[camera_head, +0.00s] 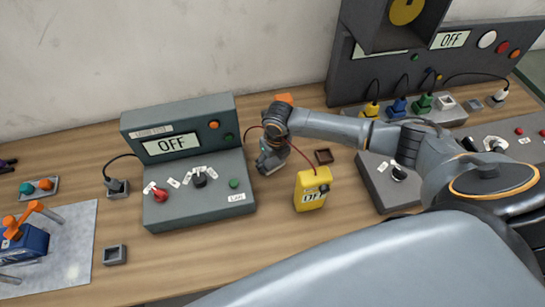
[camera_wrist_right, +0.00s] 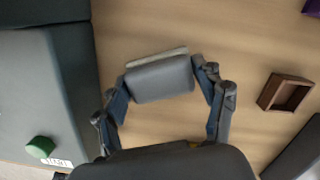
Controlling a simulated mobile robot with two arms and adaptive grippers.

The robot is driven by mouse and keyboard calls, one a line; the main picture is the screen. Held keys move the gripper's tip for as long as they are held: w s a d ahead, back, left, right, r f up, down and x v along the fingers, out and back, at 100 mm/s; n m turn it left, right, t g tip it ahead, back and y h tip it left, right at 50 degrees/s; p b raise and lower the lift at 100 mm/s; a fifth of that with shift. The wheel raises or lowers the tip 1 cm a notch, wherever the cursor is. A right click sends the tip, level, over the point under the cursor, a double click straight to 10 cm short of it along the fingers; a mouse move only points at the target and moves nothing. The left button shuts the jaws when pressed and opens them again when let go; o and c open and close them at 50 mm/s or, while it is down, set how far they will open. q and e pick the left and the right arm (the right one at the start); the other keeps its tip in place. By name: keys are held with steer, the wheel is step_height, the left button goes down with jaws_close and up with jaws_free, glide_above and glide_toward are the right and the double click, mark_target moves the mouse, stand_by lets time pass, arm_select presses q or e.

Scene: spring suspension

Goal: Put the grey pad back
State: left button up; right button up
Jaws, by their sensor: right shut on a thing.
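The grey pad (camera_wrist_right: 160,80) is a rounded dark grey block with a paler strip along its far edge. In the right wrist view it lies between the two fingers of my right gripper (camera_wrist_right: 165,92), which is shut on it. In the head view my right gripper (camera_head: 270,162) points down close over the wooden table, just right of the grey console with the OFF display (camera_head: 172,143). The pad is mostly hidden by the gripper there, and I cannot tell whether it touches the table. My left gripper is not in view.
A small brown open square holder (camera_head: 323,156) stands right of my gripper; it also shows in the right wrist view (camera_wrist_right: 285,92). A yellow box (camera_head: 312,190) stands in front of it. Another control box (camera_head: 385,180) is further right. Bare table lies between them.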

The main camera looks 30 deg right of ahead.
mark_target(275, 162)
steer(key=shift+f, duration=0.15)
steer(key=o, duration=1.1)
steer(key=r, duration=0.4)
steer(key=s+r+b, duration=0.1)
steer(key=r, duration=0.3)
steer(key=r+b, duration=0.1)
steer(key=r, duration=0.3)
steer(key=shift+s+d+r, duration=0.1)
steer(key=shift+s+r, duration=0.05)
steer(key=shift+s, duration=0.05)
